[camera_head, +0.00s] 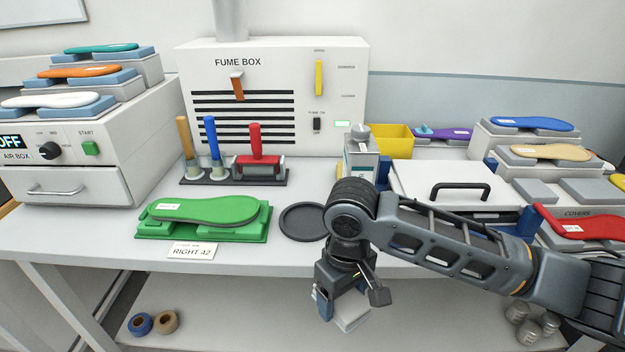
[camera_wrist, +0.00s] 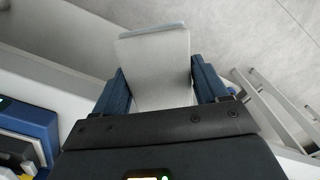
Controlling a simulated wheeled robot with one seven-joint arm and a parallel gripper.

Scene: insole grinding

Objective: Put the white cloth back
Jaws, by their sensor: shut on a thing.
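The white cloth (camera_wrist: 153,84) is a pale, flat, folded-looking piece between the two blue fingers of my gripper (camera_wrist: 158,66) in the wrist view. My gripper is shut on it. In the head view my gripper (camera_head: 338,308) points down in front of the table's front edge, below the tabletop. A part of the white cloth (camera_head: 353,315) sticks out beneath it. The rest of the cloth is hidden by the fingers and wrist. The cloth looks clear of the table.
A round dark dish (camera_head: 303,222) and a green fixture with a green insole (camera_head: 205,210) lie left of my arm. Behind it stand a white bottle (camera_head: 361,160), a yellow bin (camera_head: 400,143) and a white box with a black handle (camera_head: 460,190). Rolls and cans lie on the lower shelf (camera_head: 230,318).

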